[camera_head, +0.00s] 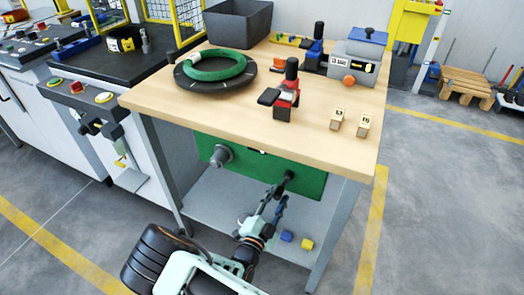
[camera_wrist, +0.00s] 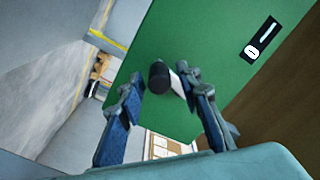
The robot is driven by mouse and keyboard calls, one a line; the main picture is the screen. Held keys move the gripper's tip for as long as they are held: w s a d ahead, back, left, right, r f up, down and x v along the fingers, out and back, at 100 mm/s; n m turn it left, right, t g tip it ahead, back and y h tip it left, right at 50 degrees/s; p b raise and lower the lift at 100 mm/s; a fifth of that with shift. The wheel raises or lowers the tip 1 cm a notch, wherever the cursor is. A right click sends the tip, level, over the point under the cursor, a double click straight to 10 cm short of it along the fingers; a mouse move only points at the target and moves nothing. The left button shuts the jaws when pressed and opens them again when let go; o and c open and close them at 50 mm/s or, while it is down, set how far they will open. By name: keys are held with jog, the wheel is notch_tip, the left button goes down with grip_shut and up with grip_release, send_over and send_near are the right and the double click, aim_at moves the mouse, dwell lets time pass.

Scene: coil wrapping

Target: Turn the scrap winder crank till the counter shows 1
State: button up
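The scrap winder is a green panel (camera_head: 308,181) under the front edge of the wooden table. A grey spool-like part (camera_head: 221,155) sticks out at its left. The black crank handle (camera_head: 289,176) sticks out at its right; it also shows in the wrist view (camera_wrist: 158,76) with a pale part beside it. My gripper (camera_head: 274,194) is just in front of the handle. In the wrist view its fingers (camera_wrist: 161,82) are apart, with the handle showing between the tips; contact cannot be told. A black counter plate (camera_wrist: 262,38) with white marks is on the panel; its figure is not readable.
The table top (camera_head: 200,115) holds a green coil (camera_head: 216,66) on a black disc, a red and black tool (camera_head: 287,92), two small tags and a grey box (camera_head: 358,58). A lower shelf (camera_head: 215,195) and grey table leg (camera_head: 333,235) flank the working space.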

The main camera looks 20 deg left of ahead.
jog(key=s, duration=0.7)
jog(key=shift+s+a+p, duration=0.3)
jog(key=shift+p, duration=0.1)
dwell(0.6)
jog(key=shift+w+d+f+m+b, duration=0.1)
jog(key=shift+w+m+b, duration=0.95)
jog(key=shift+m, duration=3.4)
jog(key=shift+w+d+r+m+b, duration=0.15)
jog(key=shift+w+m, duration=1.8)
jog(key=shift+m, duration=2.55)
jog(key=shift+w+f+m+b, duration=0.15)
jog(key=shift+w+m+b, duration=0.9)
jog(key=shift+m, duration=3.4)
jog(key=shift+w+p, duration=0.45)
jog(key=shift+c, duration=0.7)
jog(key=c, duration=0.5)
jog(key=shift+o, duration=0.2)
